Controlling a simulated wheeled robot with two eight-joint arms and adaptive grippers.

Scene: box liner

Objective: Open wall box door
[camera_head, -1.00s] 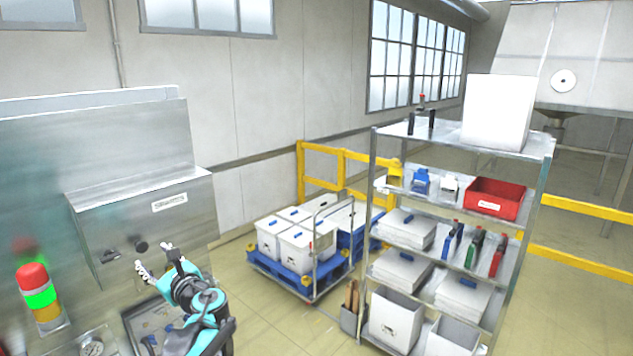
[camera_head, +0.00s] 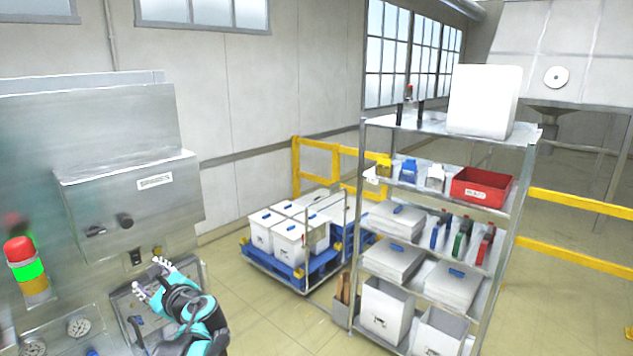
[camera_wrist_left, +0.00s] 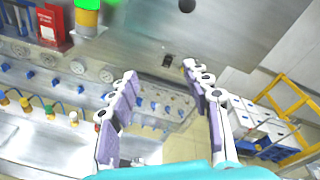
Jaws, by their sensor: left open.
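The steel wall box (camera_head: 130,200) protrudes from the machine face at left in the head view. It has a white label, a dark latch (camera_head: 96,231) and a round black knob (camera_head: 126,221) on its front. Its door looks closed. My left gripper (camera_head: 148,277) is open and empty, below and in front of the box, apart from it. In the left wrist view the spread fingers (camera_wrist_left: 158,80) have nothing between them. A small black fitting (camera_wrist_left: 167,60) shows on the steel beyond them. My right gripper is not in view.
A stack light (camera_head: 27,270) stands left of the gripper. Gauges (camera_wrist_left: 77,67) and several blue-handled valves line the panel below. A loaded blue cart (camera_head: 293,262) and a metal shelf rack (camera_head: 530,160) stand to the right, with open floor between machine and cart.

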